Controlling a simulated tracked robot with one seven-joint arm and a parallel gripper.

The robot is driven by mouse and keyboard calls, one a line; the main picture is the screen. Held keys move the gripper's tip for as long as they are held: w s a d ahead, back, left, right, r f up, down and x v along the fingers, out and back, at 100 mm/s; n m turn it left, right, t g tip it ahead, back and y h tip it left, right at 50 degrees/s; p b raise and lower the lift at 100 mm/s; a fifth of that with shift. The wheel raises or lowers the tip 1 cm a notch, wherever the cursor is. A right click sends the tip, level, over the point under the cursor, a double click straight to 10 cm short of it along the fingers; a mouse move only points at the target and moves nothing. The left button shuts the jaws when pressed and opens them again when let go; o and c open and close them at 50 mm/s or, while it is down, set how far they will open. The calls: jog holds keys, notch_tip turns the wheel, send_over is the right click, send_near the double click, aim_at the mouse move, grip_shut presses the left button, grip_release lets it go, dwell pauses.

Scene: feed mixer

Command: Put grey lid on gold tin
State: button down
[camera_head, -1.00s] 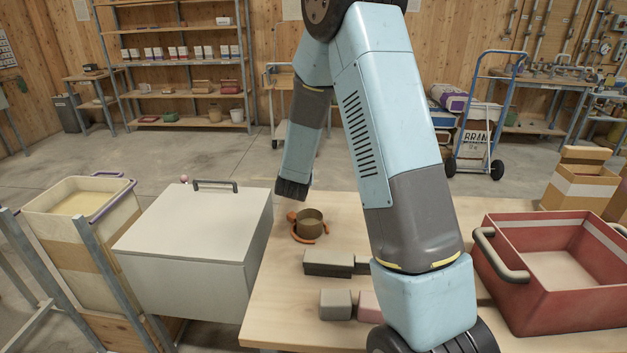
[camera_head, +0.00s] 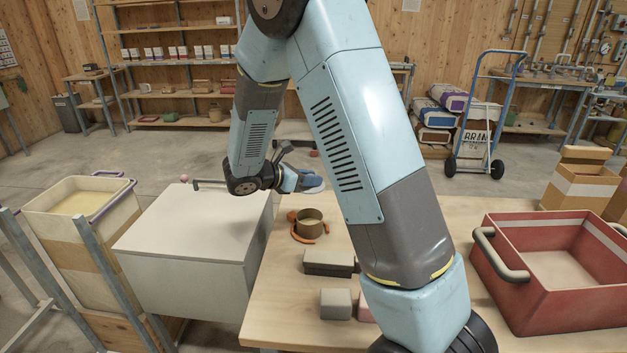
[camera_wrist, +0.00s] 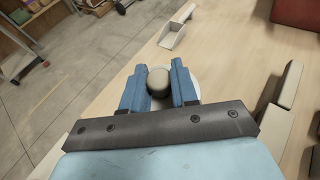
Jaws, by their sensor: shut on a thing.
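The gold tin (camera_head: 309,222) stands open and upright on the table in the head view, with an orange curved piece (camera_head: 296,231) around its lower side. My gripper (camera_head: 308,180) is beyond and above the tin, clear of it. In the wrist view my gripper (camera_wrist: 158,86) is shut on the round beige knob (camera_wrist: 158,80) of the grey lid (camera_wrist: 196,84). The lid's pale disc shows partly behind the fingers, and its edge also shows in the head view (camera_head: 315,188). I cannot make out the tin in the wrist view.
A large white box (camera_head: 190,235) with a handle stands left of the tin. A dark block (camera_head: 328,262) and a grey block (camera_head: 335,303) lie nearer on the table. A red crate (camera_head: 550,275) stands at the right. My arm hides part of the middle.

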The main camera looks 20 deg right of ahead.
aim_at(309, 216)
jog(key=shift+s+a+f+m+g, duration=0.2)
jog(key=shift+s+m+g, duration=0.1)
jog(key=shift+s, duration=0.25)
jog(key=shift+f, duration=4.45)
jog(key=shift+w, duration=0.15)
jog(key=c, duration=0.8)
grip_release()
jog(key=o, duration=0.4)
jog(key=shift+w, duration=0.1)
jog(key=shift+r, duration=4.5)
